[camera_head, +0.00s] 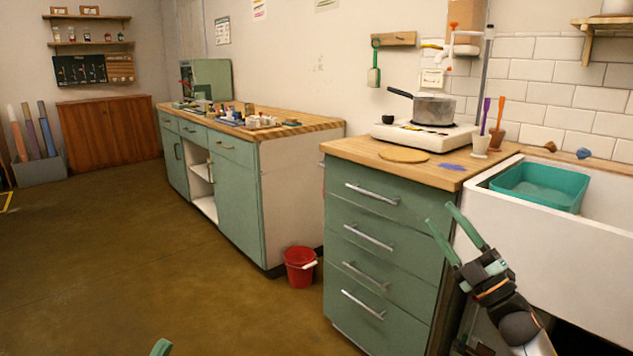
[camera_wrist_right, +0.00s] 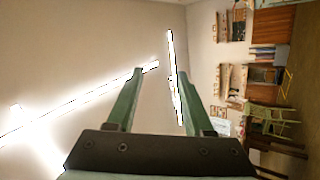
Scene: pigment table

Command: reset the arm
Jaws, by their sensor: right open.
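My right gripper (camera_head: 440,214) is raised in front of the green drawer cabinet and the white sink at the lower right. Its two green fingers point up and to the left, apart, with nothing between them. In the right wrist view the fingers (camera_wrist_right: 161,74) are also spread and empty, against ceiling lights and a tilted view of the room. A green fingertip of my left gripper (camera_head: 160,347) just shows at the bottom edge; the rest of it is out of view.
The drawer cabinet (camera_head: 385,255) carries a hotplate (camera_head: 425,136) with a pot (camera_head: 435,108). The white sink (camera_head: 540,250) holds a teal basin (camera_head: 538,187). A red bucket (camera_head: 299,267) stands on the floor. The floor at left (camera_head: 110,260) is clear.

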